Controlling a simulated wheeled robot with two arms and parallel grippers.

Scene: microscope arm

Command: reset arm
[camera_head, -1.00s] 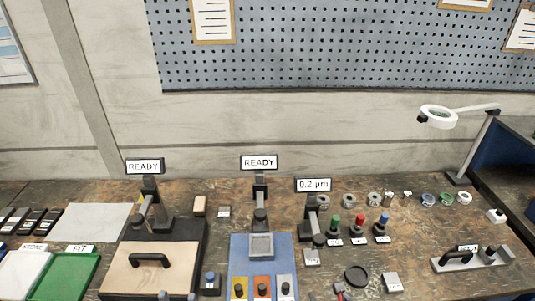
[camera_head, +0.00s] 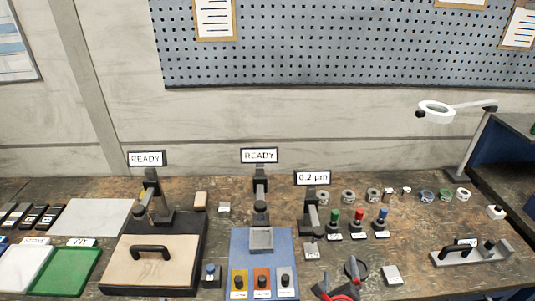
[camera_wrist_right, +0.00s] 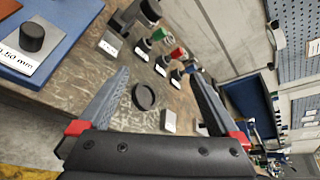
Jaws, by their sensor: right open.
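My right gripper (camera_head: 338,279) is open and empty over the front middle of the bench; its two spread fingers also show in the wrist view (camera_wrist_right: 158,74). A dark ring (camera_wrist_right: 144,96) lies on the bench between the fingers in that view. A dark stand with an arm (camera_head: 311,217) rises behind the gripper, under a "0.2 µm" sign (camera_head: 313,178). A metal bar with a black handle (camera_head: 470,254) lies at the right; its label is too small to read surely. My left gripper is not in view.
Red, green and blue knobs (camera_head: 359,219) stand right of the stand. A small pale block (camera_head: 391,275) lies right of the gripper. Two "READY" stations, one with a blue base (camera_head: 243,265), fill the left. A magnifier lamp (camera_head: 436,112) overhangs the back right.

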